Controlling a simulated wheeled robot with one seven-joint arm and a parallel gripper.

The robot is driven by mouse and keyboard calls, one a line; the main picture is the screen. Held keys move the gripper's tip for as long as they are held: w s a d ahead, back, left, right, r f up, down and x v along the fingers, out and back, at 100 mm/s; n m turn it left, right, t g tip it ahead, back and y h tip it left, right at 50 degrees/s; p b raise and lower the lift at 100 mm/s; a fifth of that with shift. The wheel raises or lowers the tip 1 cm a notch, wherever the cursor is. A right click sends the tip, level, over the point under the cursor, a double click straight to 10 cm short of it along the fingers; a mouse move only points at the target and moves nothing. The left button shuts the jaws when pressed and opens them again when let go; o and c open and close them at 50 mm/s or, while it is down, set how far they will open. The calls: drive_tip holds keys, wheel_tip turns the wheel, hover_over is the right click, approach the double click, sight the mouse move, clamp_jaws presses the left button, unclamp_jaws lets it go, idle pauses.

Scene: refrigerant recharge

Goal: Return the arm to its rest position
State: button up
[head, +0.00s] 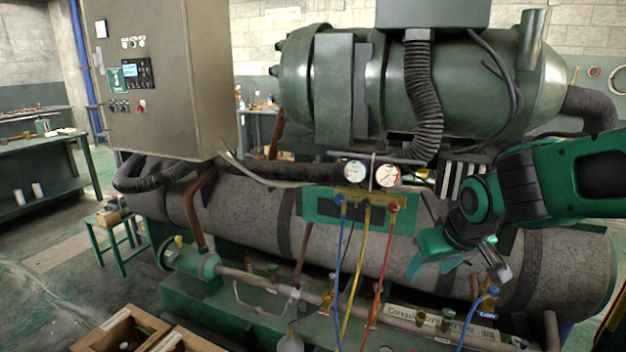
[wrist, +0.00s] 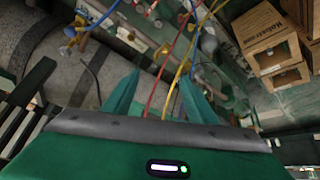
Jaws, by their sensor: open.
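My green arm (head: 570,180) reaches in from the right in the head view, bent in front of the large insulated cylinder (head: 560,262). My gripper (head: 432,268) points down and to the left, to the right of the gauge set. In the wrist view my gripper (wrist: 158,95) has its two green fingers spread apart with nothing held between them. Red and yellow hoses (wrist: 176,62) pass beyond the fingers in that view; I cannot tell how far beyond. The gauge manifold (head: 365,200) with two round dials hangs on a green plate, with blue, yellow and red hoses running down.
A grey control cabinet (head: 160,80) stands at the left. A green compressor vessel (head: 330,85) sits above the cylinder. Pipes and valves (head: 340,300) run below my gripper. Wooden crates (head: 125,328) lie at the bottom left; wooden boxes (wrist: 268,40) show in the wrist view.

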drive_tip(key=s+d+f+m+g, duration=0.1)
drive_tip(key=s+d+m+g, duration=0.1)
drive_tip(key=s+d, duration=0.3)
drive_tip(key=s+d+f+m+g, duration=0.1)
drive_tip(key=s+d, duration=0.5)
drive_tip(key=s, duration=0.6)
drive_tip(key=s+d+f+m+g, duration=0.1)
drive_tip(key=s+d+m+g, duration=0.2)
drive_tip(key=s, duration=0.6)
drive_tip(key=shift+d+m, duration=1.15)
drive_tip(key=shift+m, duration=0.05)
drive_tip(key=shift+f, duration=0.1)
drive_tip(key=shift+w+f, duration=0.25)
drive_tip(key=shift+w, duration=0.4)
drive_tip(key=shift+c, duration=0.3)
